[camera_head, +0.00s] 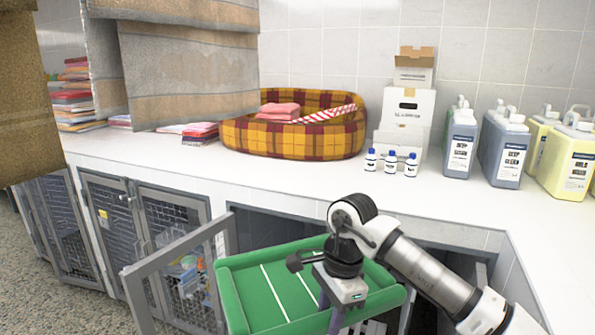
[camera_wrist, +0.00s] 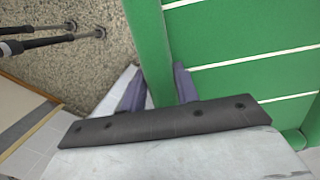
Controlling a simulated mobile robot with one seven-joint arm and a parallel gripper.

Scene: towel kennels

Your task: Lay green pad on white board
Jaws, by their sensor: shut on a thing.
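The green pad (camera_head: 250,290) has a raised rim and white stripes across it. It is held in front of the cages, below the counter's front edge, and looks slightly tilted. In the wrist view the green pad (camera_wrist: 220,50) fills the upper right. My gripper (camera_wrist: 157,82) is shut on its rim, one purple finger on each side. In the head view my gripper (camera_head: 335,303) is at the pad's near right side, and my arm hides part of the pad. I see no separate white board; the white countertop (camera_head: 270,183) is the broad white surface.
An open cage door (camera_head: 180,270) stands left of the pad. On the counter are a plaid pet bed (camera_head: 295,145), small bottles (camera_head: 391,162), white boxes (camera_head: 408,108), and jugs (camera_head: 502,140). Hanging towels (camera_head: 185,75) block the upper left. The counter's front strip is clear.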

